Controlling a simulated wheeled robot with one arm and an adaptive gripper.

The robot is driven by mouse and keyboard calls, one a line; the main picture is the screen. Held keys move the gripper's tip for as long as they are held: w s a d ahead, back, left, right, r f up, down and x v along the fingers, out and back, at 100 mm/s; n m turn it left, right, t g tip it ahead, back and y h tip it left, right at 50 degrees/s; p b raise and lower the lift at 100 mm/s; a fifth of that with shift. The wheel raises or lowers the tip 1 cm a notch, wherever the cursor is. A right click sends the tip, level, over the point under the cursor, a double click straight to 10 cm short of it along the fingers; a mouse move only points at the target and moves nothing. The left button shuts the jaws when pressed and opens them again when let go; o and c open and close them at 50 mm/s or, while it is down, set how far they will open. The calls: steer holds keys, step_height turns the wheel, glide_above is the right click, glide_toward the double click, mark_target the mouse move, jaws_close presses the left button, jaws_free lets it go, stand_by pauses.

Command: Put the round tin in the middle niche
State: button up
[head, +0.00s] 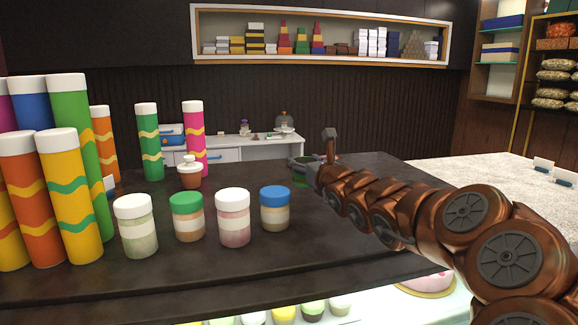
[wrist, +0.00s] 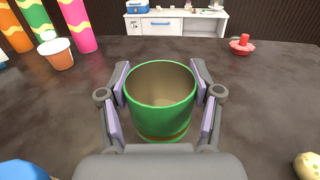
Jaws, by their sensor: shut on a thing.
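My gripper (head: 303,163) is at the far end of my outstretched arm, over the dark counter. In the wrist view my gripper (wrist: 163,92) has its pads on both sides of a green round tin (wrist: 160,115), shut on it. The tin is upright, with an open top and a beige, empty-looking inside. In the head view the green tin (head: 301,181) is small and partly hidden by my gripper. Whether its base touches the counter I cannot tell. I cannot make out a middle niche for certain in either view.
Jars with white, green and blue (head: 275,208) lids stand left of my arm on the dark counter (head: 240,265). Tall coloured tubes (head: 70,200) and a small terracotta pot (head: 189,176) stand farther left. A red lidded thing (wrist: 241,46) lies beyond the tin. Shelves (head: 500,60) stand at right.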

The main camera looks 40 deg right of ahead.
steer(key=p+x, duration=0.1)
steer(key=x, duration=0.2)
steer(key=p+x, duration=0.1)
steer(key=x, duration=0.2)
steer(key=d+p+x, duration=0.1)
steer(key=p+x, duration=0.1)
steer(key=x, duration=0.2)
steer(key=shift+s+f, duration=0.1)
steer(key=shift+f, duration=0.3)
steer(key=shift+f+p, duration=0.65)
steer(key=shift+f, duration=1.2)
steer(key=shift+f, duration=0.15)
steer(key=o, duration=1.2)
